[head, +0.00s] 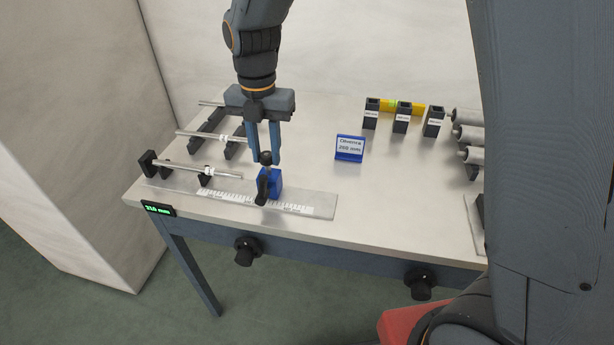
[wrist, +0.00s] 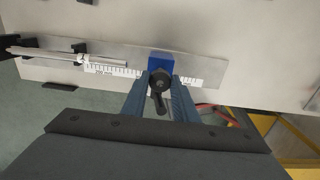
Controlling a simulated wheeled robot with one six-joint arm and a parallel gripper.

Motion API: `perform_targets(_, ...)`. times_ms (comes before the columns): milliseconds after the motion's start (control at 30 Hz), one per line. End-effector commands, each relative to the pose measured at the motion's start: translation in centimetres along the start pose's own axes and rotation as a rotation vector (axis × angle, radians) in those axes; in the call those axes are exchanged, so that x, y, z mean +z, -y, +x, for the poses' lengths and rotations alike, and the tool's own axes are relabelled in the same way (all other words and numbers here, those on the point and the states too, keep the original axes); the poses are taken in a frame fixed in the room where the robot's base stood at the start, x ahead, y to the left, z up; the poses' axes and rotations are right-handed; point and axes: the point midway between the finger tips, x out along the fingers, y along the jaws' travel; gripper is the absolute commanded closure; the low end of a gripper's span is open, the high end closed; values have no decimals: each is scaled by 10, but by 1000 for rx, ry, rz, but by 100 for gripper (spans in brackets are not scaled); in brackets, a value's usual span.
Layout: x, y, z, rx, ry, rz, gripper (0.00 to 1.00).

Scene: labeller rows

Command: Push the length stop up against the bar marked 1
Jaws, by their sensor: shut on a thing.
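The length stop is a blue block (head: 273,184) with a black knob and lever, standing on the ruled metal rail; it also shows in the wrist view (wrist: 160,62). My gripper (head: 265,160) is shut on the stop's black knob, from above; its fingers also show in the wrist view (wrist: 160,85). A thin metal bar (head: 225,175) lies on black supports along the rail, left of the stop; it also shows in the wrist view (wrist: 105,62). A gap separates its right end from the stop. Its white tag's number is too small to read.
The rail (head: 322,206) extends right of the stop. Two more tagged bars (head: 195,134) lie on a rack (head: 233,148) behind. A blue sign (head: 349,149), black holders (head: 402,117) and grey rollers (head: 468,135) stand farther right. A green display (head: 158,208) is at the front edge.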

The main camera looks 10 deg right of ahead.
Motion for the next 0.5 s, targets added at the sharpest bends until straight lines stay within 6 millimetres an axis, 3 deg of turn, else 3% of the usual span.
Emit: perform_targets(500,1,-21,-1,4,4,-1,100)
